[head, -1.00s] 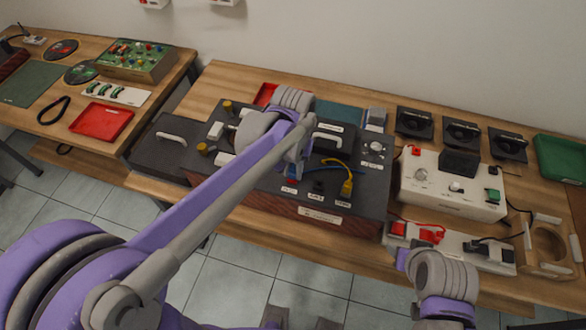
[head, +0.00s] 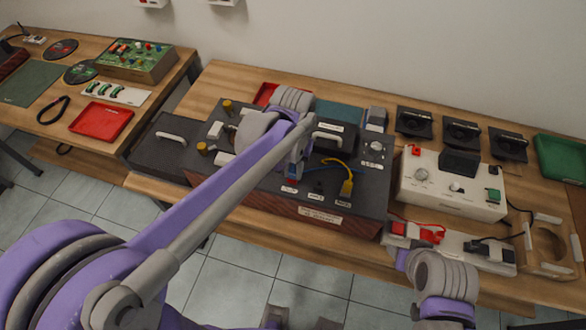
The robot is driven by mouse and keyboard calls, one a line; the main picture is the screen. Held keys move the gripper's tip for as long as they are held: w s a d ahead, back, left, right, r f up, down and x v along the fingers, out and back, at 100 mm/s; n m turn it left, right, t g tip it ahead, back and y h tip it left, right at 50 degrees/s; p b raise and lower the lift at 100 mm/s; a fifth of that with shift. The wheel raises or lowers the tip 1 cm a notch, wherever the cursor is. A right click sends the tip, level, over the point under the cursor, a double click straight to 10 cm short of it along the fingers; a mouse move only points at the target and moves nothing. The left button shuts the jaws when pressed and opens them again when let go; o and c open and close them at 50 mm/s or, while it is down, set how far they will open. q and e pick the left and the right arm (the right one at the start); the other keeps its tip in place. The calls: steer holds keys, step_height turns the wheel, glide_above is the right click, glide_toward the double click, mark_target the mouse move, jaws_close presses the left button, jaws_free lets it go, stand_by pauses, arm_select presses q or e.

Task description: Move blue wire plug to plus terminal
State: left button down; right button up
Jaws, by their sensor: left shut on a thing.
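A dark apparatus box (head: 255,187) stands on the table, with a row of labelled terminals along its front edge. My left gripper (head: 296,170) points down over this row, at the red terminal (head: 289,186), and is shut on a small blue piece that looks like the blue wire plug (head: 292,172). The gripper and my arm hide most of the plug, so I cannot tell whether it touches the terminal. A dark terminal (head: 319,188) sits to the right. A yellow plug with its wire (head: 346,185) stands at the right terminal. My right arm shows at lower right; its jaws cannot be made out.
A white power unit (head: 452,187) stands right of the box, with red clips (head: 426,231) on a white strip before it. Several black meters (head: 462,133) line the back. A green tray (head: 560,158) is at far right. A red tray (head: 102,121) lies on the left table.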

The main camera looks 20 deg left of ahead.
stand_by(0.3)
arm_select(q)
steer(key=c, duration=0.6)
jaws_free()
steer(key=shift+c, duration=0.2)
step_height(320, 180, up, 16)
steer(key=p, duration=0.3)
arm_select(e)
steer(key=shift+t, duration=0.3)
steer(key=shift+w+r, duration=0.35)
steer(key=shift+r, duration=0.45)
steer(key=shift+w+r, duration=0.35)
steer(key=shift+r, duration=0.45)
steer(key=shift+w+r, duration=0.35)
steer(key=shift+r, duration=0.45)
arm_select(q)
steer(key=shift+f, duration=0.15)
